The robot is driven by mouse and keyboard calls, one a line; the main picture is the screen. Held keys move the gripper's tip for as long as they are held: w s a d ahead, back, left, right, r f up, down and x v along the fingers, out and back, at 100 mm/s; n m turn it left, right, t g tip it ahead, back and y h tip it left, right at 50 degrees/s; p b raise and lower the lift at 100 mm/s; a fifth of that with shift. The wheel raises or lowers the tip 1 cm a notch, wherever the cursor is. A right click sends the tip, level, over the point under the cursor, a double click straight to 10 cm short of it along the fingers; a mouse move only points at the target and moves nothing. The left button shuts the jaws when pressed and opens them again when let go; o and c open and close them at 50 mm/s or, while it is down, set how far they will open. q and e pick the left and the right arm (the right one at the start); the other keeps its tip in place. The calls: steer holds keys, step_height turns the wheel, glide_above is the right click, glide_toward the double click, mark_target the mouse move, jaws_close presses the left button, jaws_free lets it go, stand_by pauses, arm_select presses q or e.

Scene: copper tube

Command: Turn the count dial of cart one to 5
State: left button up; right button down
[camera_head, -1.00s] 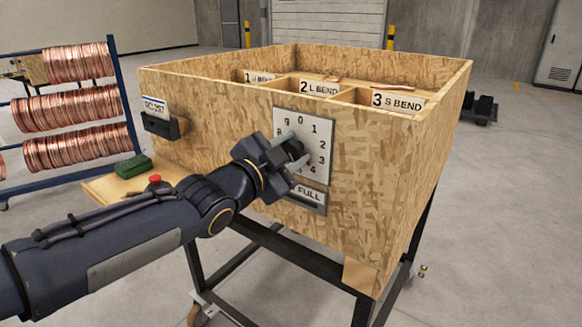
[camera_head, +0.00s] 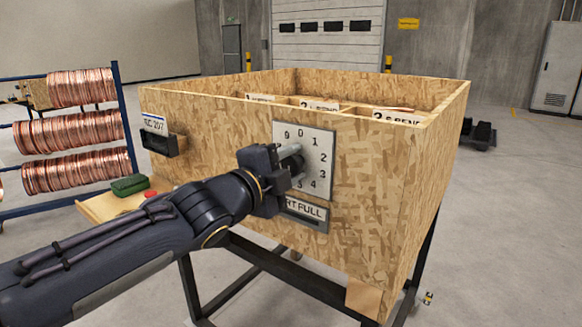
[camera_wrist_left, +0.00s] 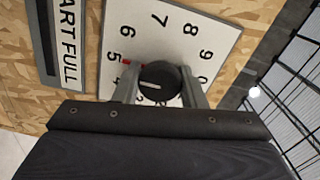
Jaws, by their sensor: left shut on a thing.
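The count dial is a white plate (camera_head: 318,150) with black digits on the front of the wooden cart. In the left wrist view its round black knob (camera_wrist_left: 160,82) carries a short white line lying nearly level, its left end toward the 4. A small red mark (camera_wrist_left: 128,62) lies beside the 5. My left gripper (camera_wrist_left: 160,90) is shut on the knob, one grey finger on each side. In the head view the left gripper (camera_head: 290,168) covers the plate's left digits and most of the knob. My right gripper is not in view.
A "CART FULL" plate (camera_head: 304,210) sits just below the dial. A black holder (camera_head: 160,143) with a label is at the cart's left. A green object (camera_head: 129,185) and red button (camera_head: 152,194) are on a side shelf. Copper coils (camera_head: 75,128) hang on a rack at left.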

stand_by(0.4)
arm_select(q)
steer(key=o, duration=1)
steer(key=p+v, duration=0.2)
steer(key=v, duration=0.5)
steer(key=shift+s+a, duration=0.2)
steer(key=shift+s, duration=0.15)
